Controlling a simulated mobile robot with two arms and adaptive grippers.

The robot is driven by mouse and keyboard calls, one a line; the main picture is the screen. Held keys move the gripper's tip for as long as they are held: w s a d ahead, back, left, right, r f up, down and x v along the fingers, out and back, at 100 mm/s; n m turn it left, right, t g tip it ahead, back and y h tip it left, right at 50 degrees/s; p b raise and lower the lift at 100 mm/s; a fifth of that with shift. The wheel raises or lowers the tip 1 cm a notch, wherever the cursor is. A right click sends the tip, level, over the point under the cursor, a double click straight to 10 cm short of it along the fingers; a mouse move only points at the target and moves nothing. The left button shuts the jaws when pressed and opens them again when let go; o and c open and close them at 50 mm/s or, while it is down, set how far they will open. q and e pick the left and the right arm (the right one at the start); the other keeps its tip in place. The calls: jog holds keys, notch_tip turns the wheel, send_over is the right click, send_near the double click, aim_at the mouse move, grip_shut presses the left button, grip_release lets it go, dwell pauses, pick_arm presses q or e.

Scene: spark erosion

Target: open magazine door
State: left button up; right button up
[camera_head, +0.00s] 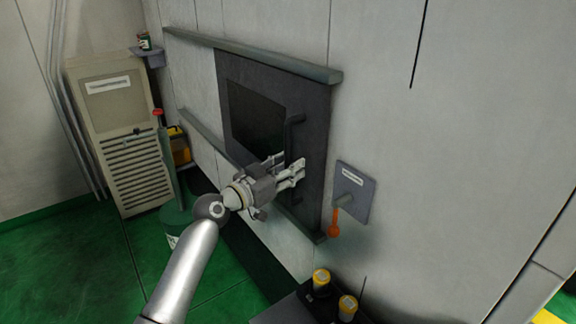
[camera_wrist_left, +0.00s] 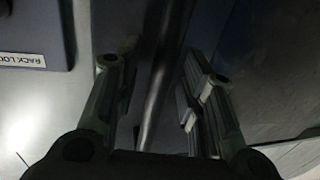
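The magazine door (camera_head: 313,128) is a dark grey panel with a dark window (camera_head: 256,120), set between two horizontal rails on a pale wall. A dark vertical bar handle (camera_head: 291,132) stands on its right part. My left gripper (camera_head: 296,172) is at the lower part of the handle. In the left wrist view the handle (camera_wrist_left: 165,75) runs between the two spread fingers of the gripper (camera_wrist_left: 160,95), with gaps on both sides. The fingers look open around it. My right gripper is not in either view.
A grey plate with an orange-tipped lever (camera_head: 334,222) is right of the door; its label shows in the left wrist view. The upper rail (camera_head: 250,55) runs above the door. Yellow-capped containers (camera_head: 321,278) stand below. A beige cabinet (camera_head: 120,130) is at left.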

pick_arm(q)
grip_shut()
dwell(0.4)
